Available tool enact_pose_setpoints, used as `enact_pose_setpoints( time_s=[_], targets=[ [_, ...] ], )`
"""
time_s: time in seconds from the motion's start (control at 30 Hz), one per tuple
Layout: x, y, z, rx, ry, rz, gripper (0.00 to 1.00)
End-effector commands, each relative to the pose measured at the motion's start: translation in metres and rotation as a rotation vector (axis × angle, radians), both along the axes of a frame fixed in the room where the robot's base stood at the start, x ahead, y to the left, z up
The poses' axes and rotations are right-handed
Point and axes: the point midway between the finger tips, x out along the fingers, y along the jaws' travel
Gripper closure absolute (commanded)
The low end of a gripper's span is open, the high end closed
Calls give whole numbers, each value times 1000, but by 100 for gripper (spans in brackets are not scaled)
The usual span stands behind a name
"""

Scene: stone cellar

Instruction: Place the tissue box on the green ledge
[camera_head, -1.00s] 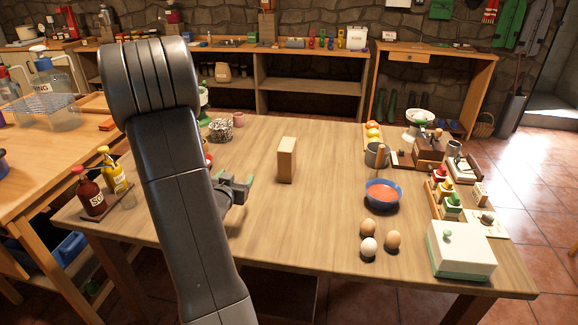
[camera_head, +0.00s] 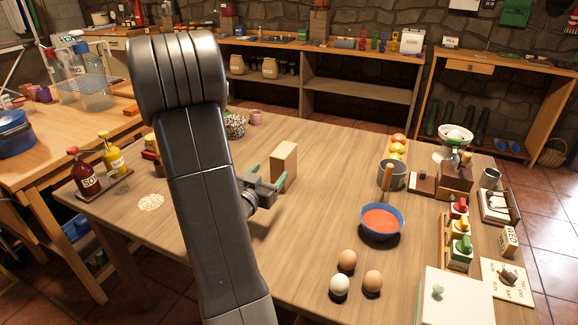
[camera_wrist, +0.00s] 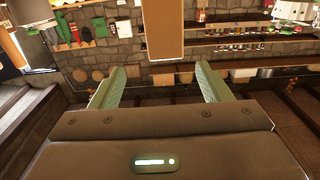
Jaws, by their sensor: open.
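A plain tan upright box (camera_head: 284,166) stands on the table's middle; no marking shows, so I cannot tell for sure that it is the tissue box. My gripper (camera_head: 265,180) is open and empty just left of and in front of this box. In the wrist view the box (camera_wrist: 163,28) shows at the top, lying in the gap direction between my two green fingers (camera_wrist: 160,75) but beyond their tips. I cannot make out a green ledge for certain in either view.
On the table (camera_head: 300,235), a blue bowl (camera_head: 381,222), a grey pot (camera_head: 392,175) and several eggs (camera_head: 347,261) stand to the right. A white lidded box (camera_head: 457,296) is at front right. Sauce bottles (camera_head: 85,175) stand left. The table between box and bowl is clear.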

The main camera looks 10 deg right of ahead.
Motion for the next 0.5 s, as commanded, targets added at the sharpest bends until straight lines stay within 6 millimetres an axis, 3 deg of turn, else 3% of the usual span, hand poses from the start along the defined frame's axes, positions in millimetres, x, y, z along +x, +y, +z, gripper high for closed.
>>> enact_pose_setpoints(
  time_s=[0.3, 0.5],
  targets=[
    [50, -34, 0, 0, 0, -4, 29],
    [62, -41, 1, -1, -1, -2, 29]
  ],
)
